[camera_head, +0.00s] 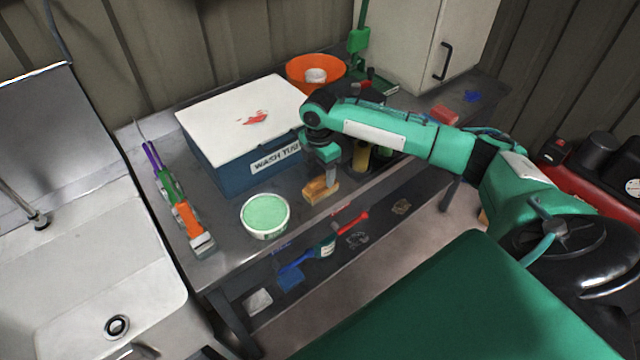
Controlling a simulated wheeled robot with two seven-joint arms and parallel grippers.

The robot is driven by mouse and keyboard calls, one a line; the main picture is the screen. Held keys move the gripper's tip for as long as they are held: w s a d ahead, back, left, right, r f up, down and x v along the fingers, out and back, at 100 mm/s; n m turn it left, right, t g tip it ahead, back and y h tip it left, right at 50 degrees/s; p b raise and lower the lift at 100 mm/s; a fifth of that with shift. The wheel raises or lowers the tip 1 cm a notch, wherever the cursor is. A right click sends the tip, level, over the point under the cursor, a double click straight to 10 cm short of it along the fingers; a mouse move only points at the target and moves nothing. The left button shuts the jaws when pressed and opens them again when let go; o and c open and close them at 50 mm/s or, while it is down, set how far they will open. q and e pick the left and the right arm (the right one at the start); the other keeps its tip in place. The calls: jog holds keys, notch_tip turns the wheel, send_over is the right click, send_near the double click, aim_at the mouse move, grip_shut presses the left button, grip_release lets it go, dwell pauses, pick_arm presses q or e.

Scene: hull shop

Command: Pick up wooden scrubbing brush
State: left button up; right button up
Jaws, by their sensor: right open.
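The wooden scrubbing brush (317,191) is a small tan block. It lies on the grey metal bench (222,262) near the front edge, just right of a tub of pale green paste. My right gripper (329,178) points down directly over the brush, with its fingers at or just above the brush's top. It is open, and I cannot tell whether the fingers touch or straddle the brush. The gripper hides part of the brush's far side. My left gripper is not in view.
The paste tub (265,215) stands close left of the brush. A blue box with a white lid (243,112) is behind it, and an orange bowl (316,69) is farther back. Bottles (361,156) stand just right of the gripper. A sink (85,260) is at left.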

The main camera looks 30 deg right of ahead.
aim_at(321, 177)
jog(key=shift+s+f+p, duration=0.2)
jog(key=shift+f+p, duration=0.2)
jog(key=shift+f, duration=0.05)
notch_tip(321, 177, down, 4)
jog(key=shift+r+p, duration=0.2)
jog(key=shift+p, duration=0.6)
jog(key=shift+f, duration=0.35)
jog(key=shift+s+f, duration=0.1)
jog(key=c, duration=0.7)
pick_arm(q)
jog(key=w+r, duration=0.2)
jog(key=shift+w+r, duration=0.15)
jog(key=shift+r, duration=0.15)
pick_arm(e)
jog(key=c, duration=0.4)
